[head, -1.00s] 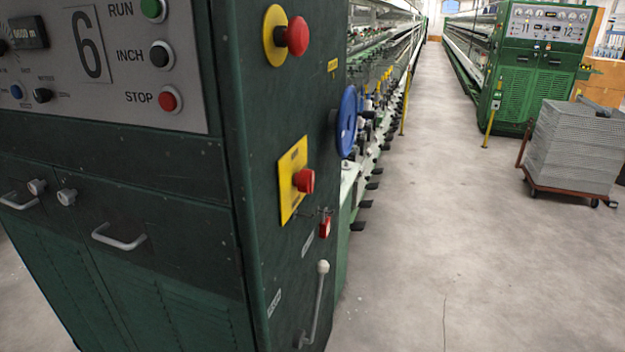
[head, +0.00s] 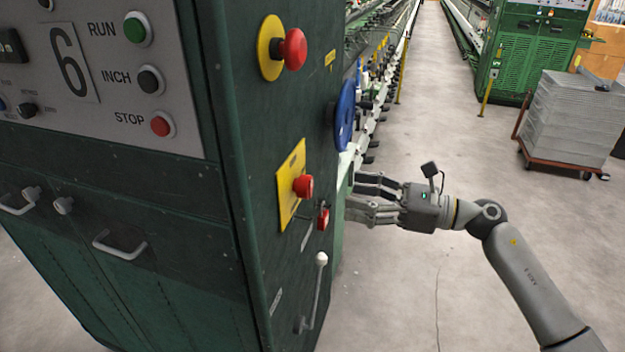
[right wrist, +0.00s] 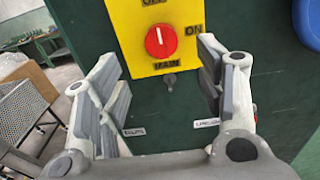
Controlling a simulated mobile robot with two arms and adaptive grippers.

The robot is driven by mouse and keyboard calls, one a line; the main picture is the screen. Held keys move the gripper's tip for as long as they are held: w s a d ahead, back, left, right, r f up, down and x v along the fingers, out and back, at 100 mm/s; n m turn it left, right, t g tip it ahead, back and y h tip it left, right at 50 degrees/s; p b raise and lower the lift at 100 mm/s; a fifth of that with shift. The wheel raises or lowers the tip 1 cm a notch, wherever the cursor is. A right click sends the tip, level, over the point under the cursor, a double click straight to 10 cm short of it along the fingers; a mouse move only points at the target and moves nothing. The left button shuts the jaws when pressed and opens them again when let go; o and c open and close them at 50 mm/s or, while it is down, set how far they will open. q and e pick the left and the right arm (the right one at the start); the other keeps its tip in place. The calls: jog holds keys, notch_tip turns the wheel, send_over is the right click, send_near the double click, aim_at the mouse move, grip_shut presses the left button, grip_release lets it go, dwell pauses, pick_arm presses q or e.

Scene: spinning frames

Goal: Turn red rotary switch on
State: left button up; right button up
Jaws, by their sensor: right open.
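The red rotary switch (head: 303,186) sits on a yellow plate (head: 288,205) on the side of the dark green cabinet. In the right wrist view the red switch (right wrist: 161,42) faces the camera, its white line pointing up towards the partly cut-off label above. "ON" is to its right and "MAIN" below. My right gripper (head: 354,198) is open and empty, to the right of the switch and apart from it. In the right wrist view its fingers (right wrist: 157,65) stand wide on either side, slightly below the switch. My left gripper is not in view.
A red mushroom button (head: 292,49) is above the switch. A red padlock (head: 323,219) and a white-knobbed lever (head: 316,285) are below. A blue wheel (head: 345,117) is behind. A loaded cart (head: 570,120) stands right. The aisle floor is clear.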

aim_at(310, 186)
jog(key=p+x, duration=0.3)
jog(key=x, duration=0.6)
jog(key=shift+d+r+p, duration=0.1)
jog(key=shift+p, duration=0.25)
jog(key=shift+w+a, duration=0.15)
jog(key=shift+a, duration=0.35)
jog(key=c, duration=1)
